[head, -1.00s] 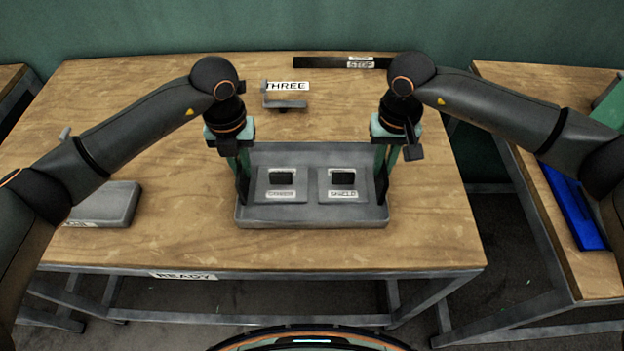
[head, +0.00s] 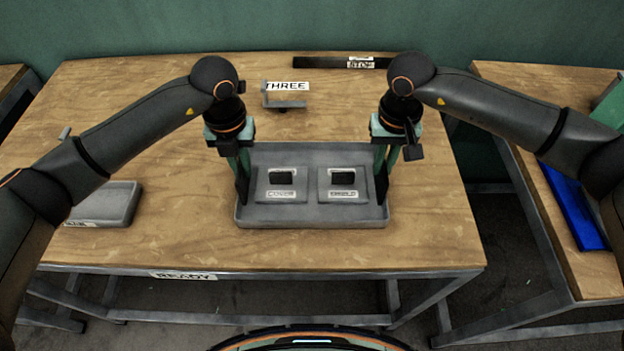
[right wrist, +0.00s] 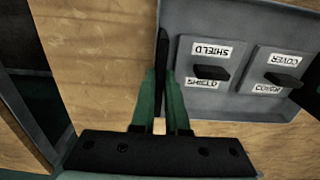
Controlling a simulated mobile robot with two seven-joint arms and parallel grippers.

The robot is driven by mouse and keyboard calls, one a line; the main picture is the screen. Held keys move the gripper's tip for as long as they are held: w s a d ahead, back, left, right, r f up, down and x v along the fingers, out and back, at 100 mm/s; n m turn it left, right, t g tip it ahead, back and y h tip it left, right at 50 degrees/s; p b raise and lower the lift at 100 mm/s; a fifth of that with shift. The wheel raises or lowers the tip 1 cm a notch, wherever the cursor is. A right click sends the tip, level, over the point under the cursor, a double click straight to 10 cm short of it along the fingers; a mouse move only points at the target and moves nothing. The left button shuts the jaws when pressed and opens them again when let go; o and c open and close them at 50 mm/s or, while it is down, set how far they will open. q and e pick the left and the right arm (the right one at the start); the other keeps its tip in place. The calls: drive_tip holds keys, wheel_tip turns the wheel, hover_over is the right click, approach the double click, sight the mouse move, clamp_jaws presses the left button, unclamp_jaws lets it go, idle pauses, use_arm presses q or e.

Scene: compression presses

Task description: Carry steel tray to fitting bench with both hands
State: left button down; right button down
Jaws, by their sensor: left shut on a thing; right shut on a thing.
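The grey steel tray (head: 312,222) sits on the wooden bench, seen in the head view. It holds two grey plates with dark handles, the cover (head: 281,190) on the left and the shield (head: 343,190) on the right. My left gripper (head: 243,188) is shut on the tray's left side. My right gripper (head: 381,186) is shut on its right side. In the right wrist view my right gripper's fingers (right wrist: 162,112) close on the tray's edge beside the shield (right wrist: 212,68). The fingertips are partly hidden by the tray walls.
The bench (head: 190,240) has a READY label on its front edge. A grey tray-like block (head: 112,203) lies to the left, and a small grey stand (head: 284,103) by the THREE label at the back. A second table at right carries a blue item (head: 572,205).

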use_arm(q)
drive_tip(key=shift+w+r, duration=0.1)
drive_tip(key=shift+r, duration=0.1)
use_arm(e)
drive_tip(key=shift+w+r, duration=0.1)
drive_tip(key=shift+r, duration=0.1)
